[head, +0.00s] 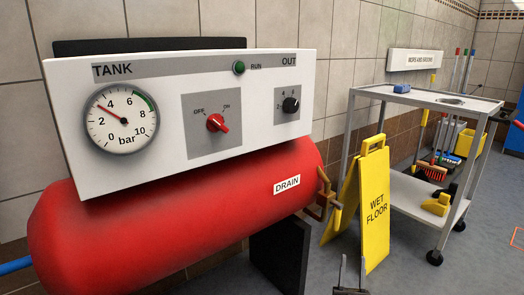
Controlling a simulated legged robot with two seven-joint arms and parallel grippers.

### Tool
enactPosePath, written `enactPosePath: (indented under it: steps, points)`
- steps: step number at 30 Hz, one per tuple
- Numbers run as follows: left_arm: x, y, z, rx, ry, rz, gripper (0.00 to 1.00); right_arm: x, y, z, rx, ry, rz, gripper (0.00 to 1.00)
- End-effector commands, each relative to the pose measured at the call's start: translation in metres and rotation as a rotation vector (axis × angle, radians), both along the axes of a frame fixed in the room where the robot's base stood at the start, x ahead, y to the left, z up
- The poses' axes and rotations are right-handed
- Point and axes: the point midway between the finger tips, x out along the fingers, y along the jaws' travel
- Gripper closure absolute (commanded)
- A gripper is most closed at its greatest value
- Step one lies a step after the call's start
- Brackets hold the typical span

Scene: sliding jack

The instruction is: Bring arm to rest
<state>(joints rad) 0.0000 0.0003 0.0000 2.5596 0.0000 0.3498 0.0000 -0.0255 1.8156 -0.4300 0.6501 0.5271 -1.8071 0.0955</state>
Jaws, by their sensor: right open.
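My right gripper (352,268) shows at the bottom edge, right of centre, with its two thin fingers pointing up and a gap between them. It is open and empty. Only its front part is in view; the rest of the right arm is out of frame. It appears below the yellow wet floor sign (374,205) and to the right of the red tank (170,230), and I see it touching neither. My left gripper is not in view.
A white panel (75,175) with a gauge (122,120), red knob (217,123) and black knob (291,105) sits above the tank. A brass drain valve (326,195) sticks out at the tank's right end. A grey cart (425,97) stands behind the sign. Floor is clear at lower right.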

Motion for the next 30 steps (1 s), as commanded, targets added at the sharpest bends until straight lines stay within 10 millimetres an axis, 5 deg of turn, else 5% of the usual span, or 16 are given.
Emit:
enactPosePath:
  steps: [9,12,15,17,20,24,30]
  points:
    - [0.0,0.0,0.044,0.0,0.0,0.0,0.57,0.074,-0.057,0.078,0.123,0.405,-0.117,0.57]
    - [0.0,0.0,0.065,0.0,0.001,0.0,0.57,0.085,-0.072,0.102,0.204,0.62,-0.142,0.57]
    - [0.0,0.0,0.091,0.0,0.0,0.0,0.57,0.072,-0.07,0.117,0.303,0.904,-0.137,0.57]
    - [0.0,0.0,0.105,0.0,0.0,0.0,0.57,0.049,-0.056,0.121,0.353,1.083,-0.115,0.57]
    - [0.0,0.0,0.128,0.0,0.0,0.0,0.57,-0.014,-0.018,0.124,0.405,1.389,-0.054,0.57]
    - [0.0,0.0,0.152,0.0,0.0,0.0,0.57,-0.129,0.038,0.124,0.393,1.761,0.026,0.57]
    - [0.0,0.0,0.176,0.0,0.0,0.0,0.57,-0.279,0.081,0.129,0.305,2.13,0.078,0.57]
